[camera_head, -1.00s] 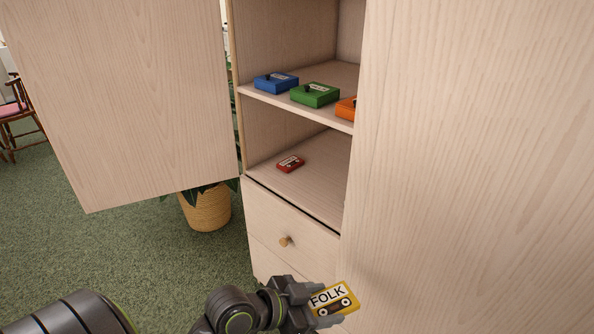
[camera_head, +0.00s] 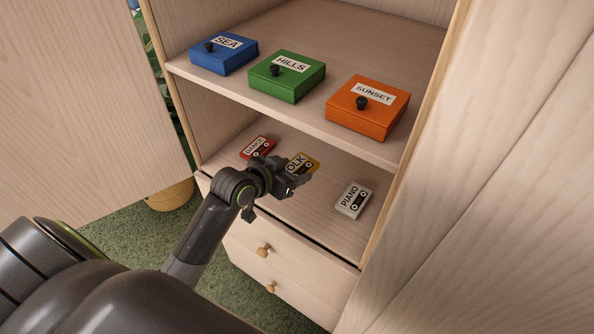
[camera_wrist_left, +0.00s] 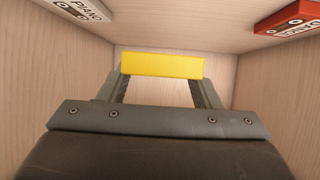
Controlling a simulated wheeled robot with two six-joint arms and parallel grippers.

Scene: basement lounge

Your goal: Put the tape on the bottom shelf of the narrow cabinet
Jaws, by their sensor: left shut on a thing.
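The yellow FOLK tape (camera_head: 304,161) is between the fingers of my left gripper (camera_head: 290,178), which is shut on it. It also shows in the left wrist view as a yellow block (camera_wrist_left: 162,65) between the fingertips. The gripper is inside the bottom shelf (camera_head: 325,217) of the narrow cabinet (camera_head: 455,110), between a red DANCE tape (camera_head: 257,147) on the left and a white PIANO tape (camera_head: 353,199) on the right. I cannot tell whether the yellow tape touches the shelf. My right gripper is not in view.
The upper shelf holds a blue SEA box (camera_head: 223,52), a green HILLS box (camera_head: 287,76) and an orange SUNSET box (camera_head: 368,106). Open doors flank the cabinet. Drawers with knobs (camera_head: 264,250) are below. A woven plant pot (camera_head: 170,195) stands behind the left door.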

